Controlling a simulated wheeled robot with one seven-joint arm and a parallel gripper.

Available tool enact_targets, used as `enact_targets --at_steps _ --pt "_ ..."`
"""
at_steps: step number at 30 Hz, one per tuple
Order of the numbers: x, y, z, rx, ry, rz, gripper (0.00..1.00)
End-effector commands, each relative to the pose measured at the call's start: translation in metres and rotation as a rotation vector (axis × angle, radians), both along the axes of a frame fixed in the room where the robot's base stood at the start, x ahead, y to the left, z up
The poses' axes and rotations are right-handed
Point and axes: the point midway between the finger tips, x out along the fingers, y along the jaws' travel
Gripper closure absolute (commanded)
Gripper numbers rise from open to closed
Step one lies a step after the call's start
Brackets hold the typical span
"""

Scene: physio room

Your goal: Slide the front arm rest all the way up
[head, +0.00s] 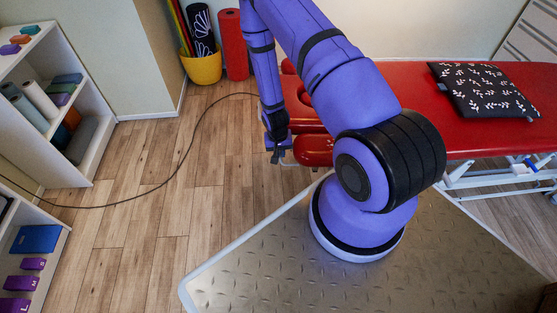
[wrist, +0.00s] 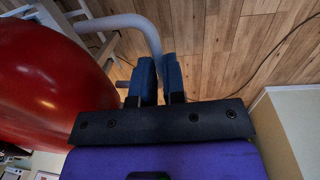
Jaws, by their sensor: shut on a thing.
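The red treatment table (head: 435,135) stands at the right in the head view, with red pads at its left end. The front arm rest (head: 313,151) is the rounded red pad nearest me, partly hidden behind my arm. A large red pad (wrist: 45,85), likely the same arm rest, fills the left of the wrist view. A bent grey tube (wrist: 128,20) runs from under it to my blue fingertips. My gripper (head: 277,154) is beside the pad's left end, and it is shut on this tube. The fingers (wrist: 158,72) hide the gripped part.
A black patterned cushion (head: 485,90) lies on the table. A yellow bin (head: 203,68) with rolled mats and a red roll (head: 233,45) stand at the back. White shelves (head: 85,150) are at the left. A dark cable (head: 165,180) crosses the open wooden floor.

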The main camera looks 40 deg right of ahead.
Motion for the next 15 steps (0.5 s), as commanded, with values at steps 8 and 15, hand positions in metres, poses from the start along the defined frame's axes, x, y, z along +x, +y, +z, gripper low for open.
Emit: enact_targets --at_steps 8,15 --pt "0.000 -0.002 0.022 -0.001 -0.005 -0.001 1.00" --pt "0.000 -0.002 0.022 -0.001 -0.004 -0.001 1.00"
